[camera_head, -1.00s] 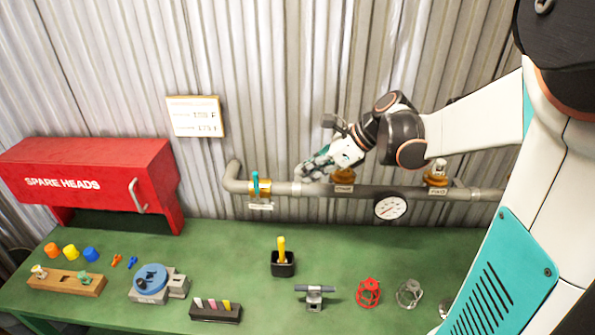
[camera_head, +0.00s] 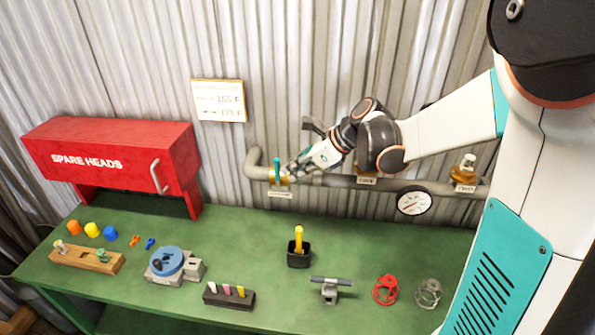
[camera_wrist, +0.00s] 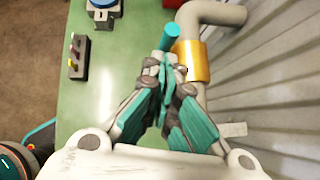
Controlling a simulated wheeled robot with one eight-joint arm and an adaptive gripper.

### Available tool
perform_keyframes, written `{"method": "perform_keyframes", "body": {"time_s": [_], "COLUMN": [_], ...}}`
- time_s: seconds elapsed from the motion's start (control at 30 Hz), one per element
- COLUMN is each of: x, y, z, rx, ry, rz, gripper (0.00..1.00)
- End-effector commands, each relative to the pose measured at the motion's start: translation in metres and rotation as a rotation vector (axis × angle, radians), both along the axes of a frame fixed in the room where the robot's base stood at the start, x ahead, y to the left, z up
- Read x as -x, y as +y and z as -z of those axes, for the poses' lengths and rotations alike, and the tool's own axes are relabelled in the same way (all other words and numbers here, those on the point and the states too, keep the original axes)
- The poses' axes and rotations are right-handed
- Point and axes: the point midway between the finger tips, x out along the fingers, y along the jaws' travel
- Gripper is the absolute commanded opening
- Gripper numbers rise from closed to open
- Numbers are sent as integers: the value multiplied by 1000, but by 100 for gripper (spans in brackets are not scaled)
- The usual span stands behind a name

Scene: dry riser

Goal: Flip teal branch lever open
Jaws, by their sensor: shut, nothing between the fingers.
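The teal branch lever (camera_head: 277,168) stands upright on a brass valve body (camera_head: 286,181) at the left end of the grey wall pipe. In the wrist view the teal lever (camera_wrist: 171,37) shows just beyond my fingertips, with the brass collar (camera_wrist: 192,62) to its right. My gripper (camera_head: 296,172) is shut and empty, close beside the lever on its right in the head view. In the wrist view my fingertips (camera_wrist: 163,62) meet near the lever's end. I cannot tell whether they touch it.
The grey pipe (camera_head: 340,181) runs along the corrugated wall, with a pressure gauge (camera_head: 413,201) and a second brass fitting (camera_head: 464,172). A red spare heads cabinet (camera_head: 115,155) stands left. The green bench (camera_head: 225,235) below holds a black cup (camera_head: 299,254), a blue-topped fixture (camera_head: 167,262) and red handwheel (camera_head: 385,289).

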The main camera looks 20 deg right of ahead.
Motion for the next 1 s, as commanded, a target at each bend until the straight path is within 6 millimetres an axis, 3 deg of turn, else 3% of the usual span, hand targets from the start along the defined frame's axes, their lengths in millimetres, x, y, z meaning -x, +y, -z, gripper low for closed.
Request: {"method": "perform_keyframes", "body": {"time_s": [1.0], "x": [-7], "y": [14], "z": [-10], "rx": [158], "ry": [90], "rz": [-4], "gripper": [0]}}
